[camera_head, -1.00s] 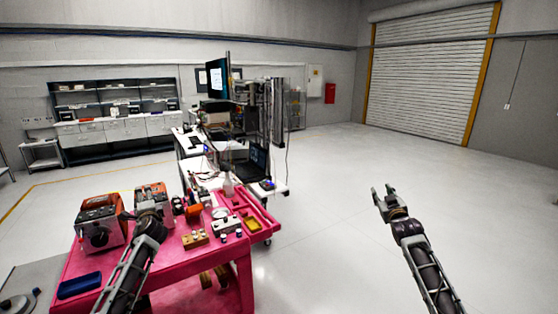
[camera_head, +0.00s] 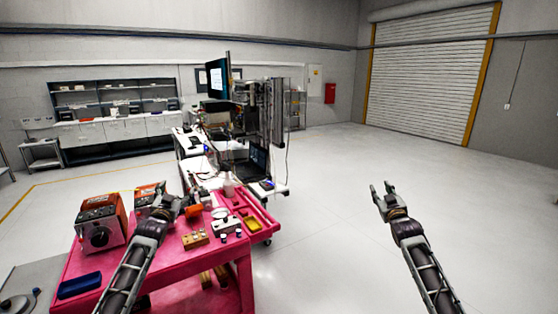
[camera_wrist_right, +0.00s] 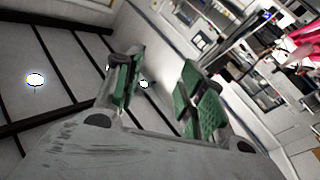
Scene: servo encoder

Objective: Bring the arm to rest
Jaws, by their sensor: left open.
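My left gripper (camera_head: 176,194) is open over the pink cart (camera_head: 180,275). It hangs in front of the rear orange-and-grey machine (camera_head: 144,193) and partly hides it. I cannot tell how high it is above the cart top. My right gripper (camera_head: 382,192) is raised over bare floor to the right of the cart. In the right wrist view its two green-padded fingers (camera_wrist_right: 160,82) stand apart with nothing between them.
A bench with a monitor (camera_head: 218,78) and laptop (camera_head: 258,158) stands behind. The floor at right is clear.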

